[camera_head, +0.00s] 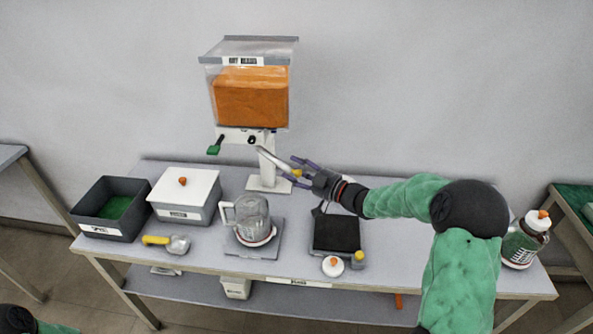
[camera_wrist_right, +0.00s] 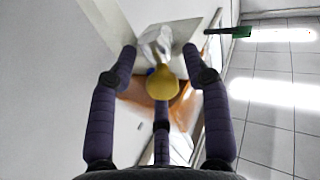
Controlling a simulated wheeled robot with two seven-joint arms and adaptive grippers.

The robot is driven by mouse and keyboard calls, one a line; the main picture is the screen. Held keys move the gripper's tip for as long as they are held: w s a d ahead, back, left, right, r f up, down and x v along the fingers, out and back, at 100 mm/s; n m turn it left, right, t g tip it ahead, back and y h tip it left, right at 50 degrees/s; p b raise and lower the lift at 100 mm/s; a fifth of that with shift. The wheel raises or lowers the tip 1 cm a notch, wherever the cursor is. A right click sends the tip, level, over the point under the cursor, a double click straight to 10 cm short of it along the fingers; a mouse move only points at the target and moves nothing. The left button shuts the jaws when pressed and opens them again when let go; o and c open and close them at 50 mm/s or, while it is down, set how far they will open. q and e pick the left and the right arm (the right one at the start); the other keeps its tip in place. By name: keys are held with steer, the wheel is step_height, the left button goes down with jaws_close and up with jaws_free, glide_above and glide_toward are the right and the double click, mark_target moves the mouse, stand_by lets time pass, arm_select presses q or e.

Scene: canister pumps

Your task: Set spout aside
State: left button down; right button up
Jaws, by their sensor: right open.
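The spout (camera_head: 272,160) is a pale, slanting piece with a yellow end, below the outlet of the clear dispenser (camera_head: 290,92) in the head view. In the right wrist view the yellow end (camera_wrist_right: 162,88) sits between my fingers, with the pale part (camera_wrist_right: 156,42) beyond it. My right gripper (camera_head: 299,169) is open, its purple fingers spread around the yellow end. I cannot tell whether any finger touches it. Whether the spout is joined to the dispenser is unclear. My left gripper is out of view.
Along the table (camera_head: 390,262) stand a dark bin (camera_head: 82,222), a white-lidded box (camera_head: 183,190), a yellow-handled scoop (camera_head: 167,241), a clear jug (camera_head: 250,215) on a scale, a black pad (camera_head: 336,233) and a bottle (camera_head: 525,240). The table's right-hand part has free room.

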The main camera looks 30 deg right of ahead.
steer(key=v, duration=1.2)
stand_by(0.3)
